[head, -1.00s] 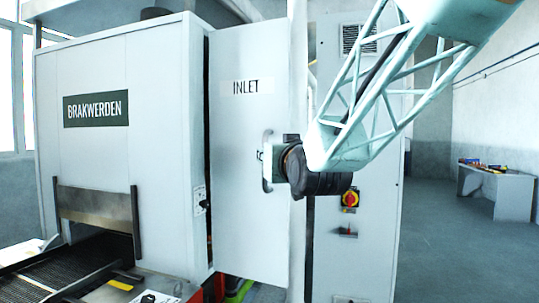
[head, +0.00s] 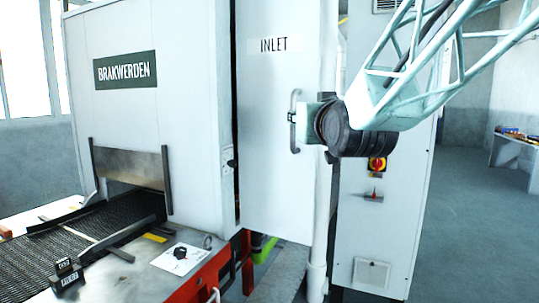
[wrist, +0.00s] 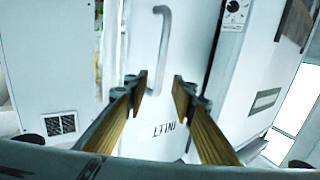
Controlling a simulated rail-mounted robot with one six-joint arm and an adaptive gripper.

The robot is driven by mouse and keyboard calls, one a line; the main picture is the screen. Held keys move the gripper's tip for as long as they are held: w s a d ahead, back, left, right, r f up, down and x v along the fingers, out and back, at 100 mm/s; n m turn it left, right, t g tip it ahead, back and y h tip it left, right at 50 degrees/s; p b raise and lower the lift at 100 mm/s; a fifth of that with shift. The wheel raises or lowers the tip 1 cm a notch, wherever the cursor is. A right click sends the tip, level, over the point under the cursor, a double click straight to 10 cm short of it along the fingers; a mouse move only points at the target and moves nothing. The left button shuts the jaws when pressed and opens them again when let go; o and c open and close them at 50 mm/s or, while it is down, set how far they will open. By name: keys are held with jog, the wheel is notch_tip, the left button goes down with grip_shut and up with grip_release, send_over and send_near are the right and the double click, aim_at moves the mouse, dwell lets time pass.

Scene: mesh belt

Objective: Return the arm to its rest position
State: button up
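My gripper (head: 294,117) is at the grey bar handle (head: 295,122) on the white door marked INLET (head: 275,165). The door label appears upside down there. In the head view my arm reaches in from the upper right, and the wrist hides part of the door's right side.
The BRAKWERDEN housing (head: 150,125) stands left of the door, with a mesh belt (head: 95,225) leading into its opening. A cabinet with a red and yellow switch (head: 377,164) stands right of the door. A vertical pipe (head: 320,220) runs between them. Open floor (head: 475,240) lies right.

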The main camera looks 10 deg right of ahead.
jog(key=s+d+f+g, duration=0.1)
jog(key=s+f+g, duration=0.3)
jog(key=s, duration=1.2)
jog(key=s+f+g, duration=0.5)
jog(key=s+f, duration=0.8)
jog(key=s, duration=0.4)
jog(key=s+d+f+g, duration=0.1)
jog(key=s+f+g, duration=0.3)
jog(key=s, duration=1.2)
notch_tip(320, 180, down, 4)
jog(key=shift+s+d+f+g+p, duration=0.15)
jog(key=shift+s+d+g+p, duration=0.15)
jog(key=shift+g+p, duration=0.1)
